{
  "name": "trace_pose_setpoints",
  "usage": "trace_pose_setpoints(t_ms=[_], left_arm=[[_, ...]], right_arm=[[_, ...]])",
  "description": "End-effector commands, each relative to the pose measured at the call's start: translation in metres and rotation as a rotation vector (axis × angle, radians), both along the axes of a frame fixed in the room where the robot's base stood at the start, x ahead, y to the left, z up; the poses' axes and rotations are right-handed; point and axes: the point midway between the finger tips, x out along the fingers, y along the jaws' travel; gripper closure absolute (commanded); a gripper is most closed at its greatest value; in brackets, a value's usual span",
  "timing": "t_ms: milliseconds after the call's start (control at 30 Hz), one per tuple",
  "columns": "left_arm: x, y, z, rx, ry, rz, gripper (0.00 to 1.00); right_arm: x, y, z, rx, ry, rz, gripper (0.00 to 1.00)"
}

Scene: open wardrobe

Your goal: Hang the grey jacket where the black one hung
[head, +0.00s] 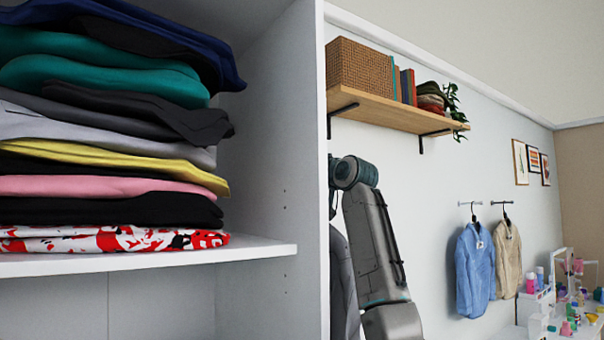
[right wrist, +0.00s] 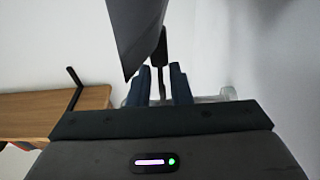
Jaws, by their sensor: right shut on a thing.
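The grey jacket (head: 343,285) shows partly in the head view between the wardrobe's side panel and my right arm; most of it is hidden. In the right wrist view a grey piece of cloth (right wrist: 135,35) hangs close to the camera. My right gripper (right wrist: 160,85) is shut on a dark hanger (right wrist: 161,50) beside this cloth. In the head view the right gripper is hidden behind the wardrobe panel and arm. No black jacket shows on the wall. My left gripper is not in view.
An open wardrobe (head: 308,180) with folded clothes (head: 110,130) fills the left. A wooden shelf (head: 390,108) with a basket and books is above my arm. A blue jacket (head: 475,270) and a beige jacket (head: 507,262) hang from wall hooks. A pale metal piece (right wrist: 215,96) shows behind the fingers.

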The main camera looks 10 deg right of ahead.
Motion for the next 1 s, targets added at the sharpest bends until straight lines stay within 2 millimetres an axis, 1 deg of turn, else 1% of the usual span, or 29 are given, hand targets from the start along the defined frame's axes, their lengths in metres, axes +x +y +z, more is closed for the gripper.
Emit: trace_pose_setpoints(t_ms=[33, 400, 600, 1000], left_arm=[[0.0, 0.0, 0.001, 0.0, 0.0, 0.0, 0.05], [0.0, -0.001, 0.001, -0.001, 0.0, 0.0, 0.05], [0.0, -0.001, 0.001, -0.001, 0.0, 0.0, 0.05], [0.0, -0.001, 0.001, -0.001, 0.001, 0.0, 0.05]], right_arm=[[0.002, 0.003, 0.001, 0.002, 0.002, 0.003, 1.0], [0.001, 0.002, 0.021, 0.001, -0.001, 0.002, 1.0], [0.0, 0.003, 0.028, 0.001, -0.002, 0.002, 1.0], [0.0, 0.003, 0.03, 0.003, -0.003, 0.002, 1.0]])
